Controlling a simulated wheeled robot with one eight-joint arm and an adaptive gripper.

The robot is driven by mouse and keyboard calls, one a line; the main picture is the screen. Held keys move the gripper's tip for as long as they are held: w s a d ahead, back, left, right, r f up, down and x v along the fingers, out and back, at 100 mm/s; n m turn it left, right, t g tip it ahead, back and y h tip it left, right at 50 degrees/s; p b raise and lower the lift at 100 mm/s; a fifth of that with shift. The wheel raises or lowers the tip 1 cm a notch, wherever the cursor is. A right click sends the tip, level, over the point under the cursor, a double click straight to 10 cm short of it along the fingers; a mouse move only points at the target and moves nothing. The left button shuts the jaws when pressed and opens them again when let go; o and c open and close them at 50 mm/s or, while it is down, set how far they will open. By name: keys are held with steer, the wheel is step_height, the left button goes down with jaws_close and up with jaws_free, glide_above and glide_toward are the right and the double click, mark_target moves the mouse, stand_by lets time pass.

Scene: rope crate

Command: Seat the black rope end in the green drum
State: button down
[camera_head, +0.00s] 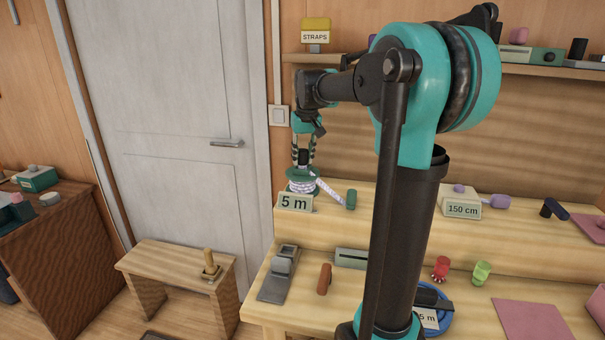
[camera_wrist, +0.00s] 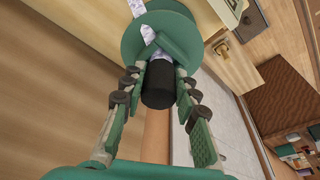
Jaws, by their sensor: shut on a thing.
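The black rope end (camera_head: 303,157) is a short dark cylinder held between the fingers of my gripper (camera_head: 304,150). The green drum (camera_head: 302,188) stands right below it on the raised shelf, behind the "5 m" sign, with pale patterned rope wound on it. In the wrist view, my gripper (camera_wrist: 160,76) is shut on the black rope end (camera_wrist: 158,88), and the green drum (camera_wrist: 128,45) is just beyond the fingertips. I cannot tell whether the black end touches the drum. Pale rope runs from the drum to a green rope end (camera_head: 351,199) lying to its right.
The "5 m" sign (camera_head: 295,203) stands close in front of the drum. A "150 cm" sign (camera_head: 463,210) and a purple piece (camera_head: 496,202) are farther right. The wall is close behind.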

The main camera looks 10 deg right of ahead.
steer(key=shift+f, duration=0.25)
stand_by(0.4)
steer(key=c, duration=1.1)
jaws_free()
steer(key=shift+o, duration=0.2)
steer(key=v, duration=1.2)
steer(key=shift+s, duration=0.1)
